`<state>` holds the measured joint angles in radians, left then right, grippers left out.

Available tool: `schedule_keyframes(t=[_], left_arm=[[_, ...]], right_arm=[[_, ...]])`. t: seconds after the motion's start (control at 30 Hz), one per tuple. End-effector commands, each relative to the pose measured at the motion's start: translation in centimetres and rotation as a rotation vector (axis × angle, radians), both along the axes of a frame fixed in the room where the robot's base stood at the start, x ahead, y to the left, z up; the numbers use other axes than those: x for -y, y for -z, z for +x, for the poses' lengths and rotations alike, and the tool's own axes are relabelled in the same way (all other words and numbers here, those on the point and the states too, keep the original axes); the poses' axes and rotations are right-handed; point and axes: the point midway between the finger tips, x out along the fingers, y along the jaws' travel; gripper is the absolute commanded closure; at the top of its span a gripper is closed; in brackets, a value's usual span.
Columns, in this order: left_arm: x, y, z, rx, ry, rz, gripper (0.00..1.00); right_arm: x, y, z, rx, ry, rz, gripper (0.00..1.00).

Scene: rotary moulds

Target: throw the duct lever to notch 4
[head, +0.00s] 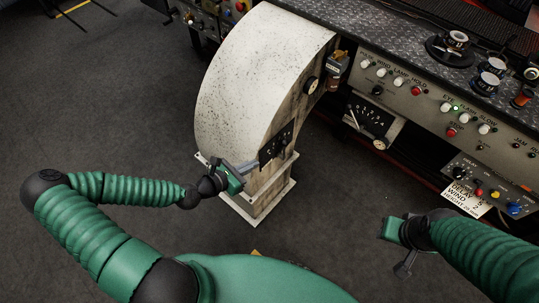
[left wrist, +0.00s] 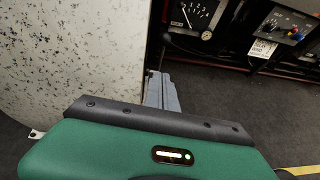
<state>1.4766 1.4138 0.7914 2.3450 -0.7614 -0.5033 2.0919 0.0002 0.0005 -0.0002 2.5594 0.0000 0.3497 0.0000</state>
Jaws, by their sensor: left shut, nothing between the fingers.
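The duct (head: 255,75) is a large, curved, speckled cream housing on a square foot, and its pale side fills the left of the left wrist view (left wrist: 75,50). A black plate with light marks (head: 276,144) is on its narrow face. My left gripper (head: 252,165) is at the lower part of the duct, close to the black plate. Its grey fingers (left wrist: 162,92) are together and empty. My right gripper (head: 402,264) is away at the lower right, its fingers unclear.
A control console (head: 430,95) with knobs, lamps and buttons runs along the right. A gauge (head: 372,120) and a small button box with a paper label (head: 463,195) hang below it. Dark open floor (head: 90,110) lies left of the duct.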

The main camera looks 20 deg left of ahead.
Motion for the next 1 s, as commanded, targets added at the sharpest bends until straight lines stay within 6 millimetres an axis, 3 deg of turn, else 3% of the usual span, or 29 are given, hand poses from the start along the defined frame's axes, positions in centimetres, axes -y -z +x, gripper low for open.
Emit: schedule_keyframes(t=[0.33, 0.5, 1.0], left_arm=[[3.1, 3.7, 6.2, 0.0, 0.007, 0.005, 1.0], [4.2, 2.6, 8.6, 0.001, 0.005, 0.007, 1.0], [4.7, 2.0, 9.6, -0.004, 0.003, 0.005, 1.0]], right_arm=[[0.0, 2.2, 0.0, 0.0, 0.0, 0.0, 0.64], [0.0, 2.5, 0.0, 0.0, 0.0, 0.0, 0.64], [0.0, 2.3, 0.0, 0.0, 0.0, 0.0, 0.64]])
